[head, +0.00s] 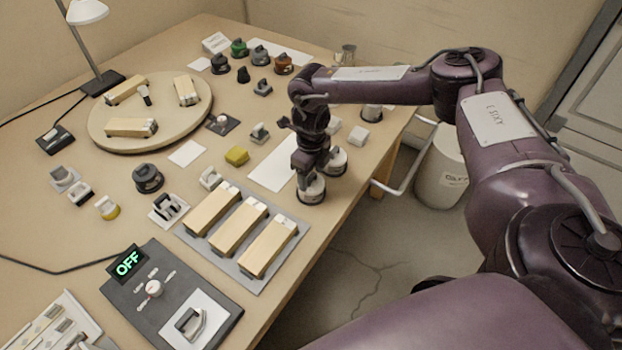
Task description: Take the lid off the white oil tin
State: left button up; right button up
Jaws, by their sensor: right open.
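A small white tin (312,191) with a dark upper part stands near the right edge of the bench. I take it for the oil tin, though its label is too small to read. My right gripper (311,174) points straight down at its top and is open. The fingers hide most of the top, so I cannot tell whether they touch the lid. A second pale round container (336,160) stands just behind it, partly hidden by the gripper. My left gripper is not in view.
A grey tray (272,280) with several wooden blocks lies in front of the tin. A white sheet (268,174) lies to its left. Several dark, green and orange pots (239,48) stand at the back. A round board (180,92) is far left. The bench edge is close on the right.

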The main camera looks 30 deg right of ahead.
jog(key=c, duration=1.1)
jog(key=shift+o, duration=0.2)
jog(key=shift+r, duration=0.15)
